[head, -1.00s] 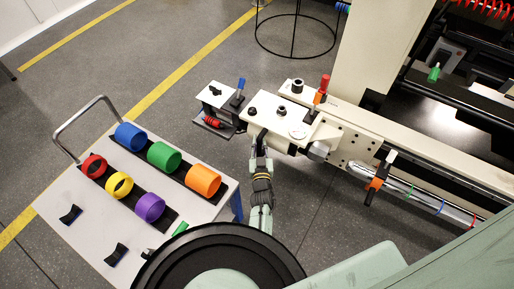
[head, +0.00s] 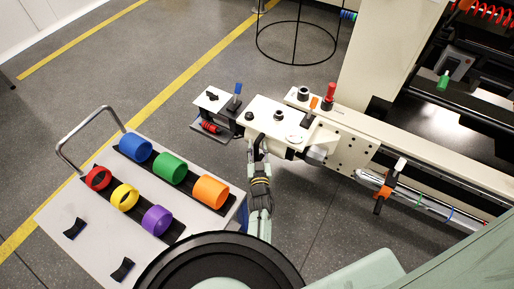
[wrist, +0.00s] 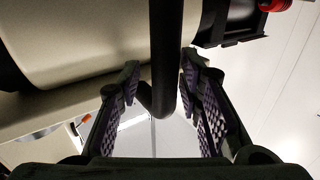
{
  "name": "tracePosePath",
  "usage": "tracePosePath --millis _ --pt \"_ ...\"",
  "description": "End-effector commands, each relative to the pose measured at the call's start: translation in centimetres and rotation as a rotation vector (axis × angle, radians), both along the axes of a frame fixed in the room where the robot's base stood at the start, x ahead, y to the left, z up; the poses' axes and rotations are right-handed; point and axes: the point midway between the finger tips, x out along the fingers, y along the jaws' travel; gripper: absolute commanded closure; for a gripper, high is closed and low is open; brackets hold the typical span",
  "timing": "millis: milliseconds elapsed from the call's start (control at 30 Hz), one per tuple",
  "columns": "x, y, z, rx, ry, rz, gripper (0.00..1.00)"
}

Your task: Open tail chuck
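A cream machine housing (head: 275,118) with dark knobs on top sits at the middle of the head view. A grey cylindrical part (head: 318,153), possibly the tail chuck, joins it to a bolted plate (head: 352,152). My gripper (head: 258,152) is at the housing's near side, its fingers partly hidden there. In the wrist view my gripper (wrist: 160,85) is open, with a dark bar (wrist: 165,50) running down between its fingers. A gap shows left of the bar; the right finger is close to it, and contact is unclear. The cream housing also fills the wrist view's upper left (wrist: 75,40).
A red-topped lever (head: 330,93), an orange-topped lever (head: 314,102) and a blue-topped lever (head: 238,88) stand up from the machine. An orange-and-black clamp (head: 384,190) holds a rod. A cart (head: 90,245) with coloured rings stands left.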

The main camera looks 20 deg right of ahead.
Motion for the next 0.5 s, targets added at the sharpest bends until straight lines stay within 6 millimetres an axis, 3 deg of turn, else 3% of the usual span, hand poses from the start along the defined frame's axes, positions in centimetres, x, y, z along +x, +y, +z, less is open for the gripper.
tracePosePath --millis 333,500 --pt "0.0 0.1 0.0 0.000 0.001 0.002 0.62" --pt "0.1 0.2 1.6 -0.002 0.000 0.004 0.62"
